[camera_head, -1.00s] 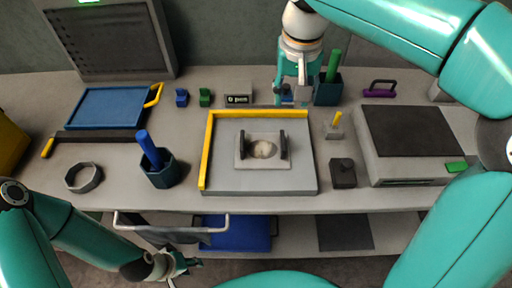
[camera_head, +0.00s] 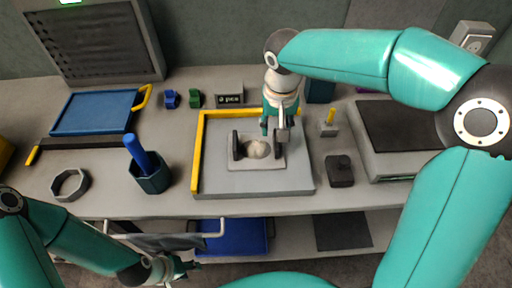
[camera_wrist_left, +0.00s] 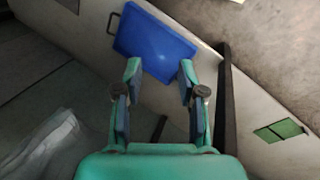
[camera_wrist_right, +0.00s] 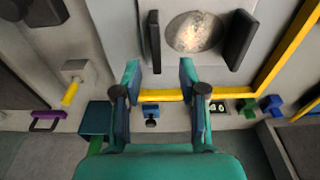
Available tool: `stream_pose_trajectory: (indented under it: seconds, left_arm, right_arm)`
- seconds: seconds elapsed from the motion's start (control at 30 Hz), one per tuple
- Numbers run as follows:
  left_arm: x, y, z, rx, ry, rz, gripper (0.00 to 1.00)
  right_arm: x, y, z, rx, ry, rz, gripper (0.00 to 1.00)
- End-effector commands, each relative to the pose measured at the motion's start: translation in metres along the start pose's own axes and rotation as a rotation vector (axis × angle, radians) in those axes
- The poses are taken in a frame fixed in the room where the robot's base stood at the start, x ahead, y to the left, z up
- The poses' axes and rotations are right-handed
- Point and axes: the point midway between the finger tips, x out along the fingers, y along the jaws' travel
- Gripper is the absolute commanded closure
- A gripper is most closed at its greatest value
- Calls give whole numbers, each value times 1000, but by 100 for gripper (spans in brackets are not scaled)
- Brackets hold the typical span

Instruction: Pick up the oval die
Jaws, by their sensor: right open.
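A mottled pale oval piece (camera_head: 257,149), which looks like the oval die, lies between two upright black bars on a light square plate (camera_head: 268,165). It also shows near the top of the right wrist view (camera_wrist_right: 193,33), between the left black bar (camera_wrist_right: 154,42) and the right black bar (camera_wrist_right: 240,40). My right gripper (camera_head: 275,132) is open and empty, above the plate's back right corner and apart from the oval. Its spread fingers show in the right wrist view (camera_wrist_right: 160,68). My left gripper (camera_head: 190,266) hangs low in front of the bench, open and empty in its wrist view (camera_wrist_left: 158,70).
A yellow fence (camera_head: 197,150) edges the grey board (camera_head: 250,183) at left and back. A dark knobbed block (camera_head: 339,171) and a yellow-handled stamp (camera_head: 329,122) stand right of it. A blue-handled tool in a dark cup (camera_head: 151,175) stands left.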

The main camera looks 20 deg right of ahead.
Motion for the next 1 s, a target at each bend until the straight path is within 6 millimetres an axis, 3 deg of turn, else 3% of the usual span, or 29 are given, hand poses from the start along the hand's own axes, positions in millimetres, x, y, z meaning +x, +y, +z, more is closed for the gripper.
stream_pose_trajectory:
  seconds: [0.4,0.67,0.93,1.0]
  left_arm:
    - [-7,2,0,0,0,0,60]
    - [-7,2,0,0,0,0,60]
    - [-7,2,0,0,0,0,60]
    - [-7,2,0,0,0,0,60]
  right_arm:
    - [48,4,5,-1,-3,1,58]
    - [51,4,5,-1,-1,0,58]
    - [51,4,5,-2,-1,0,100]
    - [51,4,5,-2,-1,0,100]
